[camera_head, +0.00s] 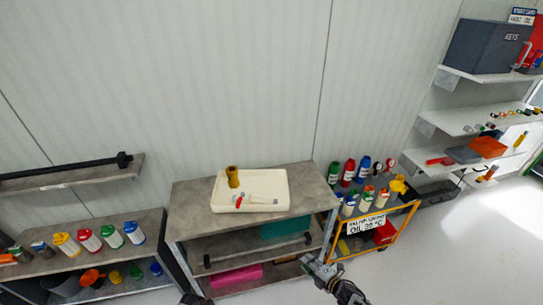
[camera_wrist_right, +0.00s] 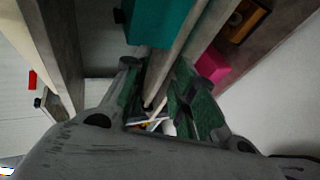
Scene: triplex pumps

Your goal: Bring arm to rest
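My right gripper (camera_head: 318,268) is low in the head view, at the front right corner of the grey workbench (camera_head: 190,210). In the right wrist view, its two fingers (camera_wrist_right: 170,72) stand apart with nothing clearly held between them. Grey shelf edges of the bench run behind the fingers, and I cannot tell how near they are. A small dark part at the bottom edge of the head view seems to be my left gripper (camera_head: 195,299). It is mostly cut off, so its fingers cannot be judged.
A cream tray (camera_head: 275,183) with a yellow-brown cup and a red-handled part stands on the bench. A dark rod (camera_head: 255,251), a teal box (camera_head: 285,229) and a pink box (camera_head: 236,277) lie below. A yellow oil cart (camera_head: 340,252) stands close right. Floor (camera_head: 450,255) is open farther right.

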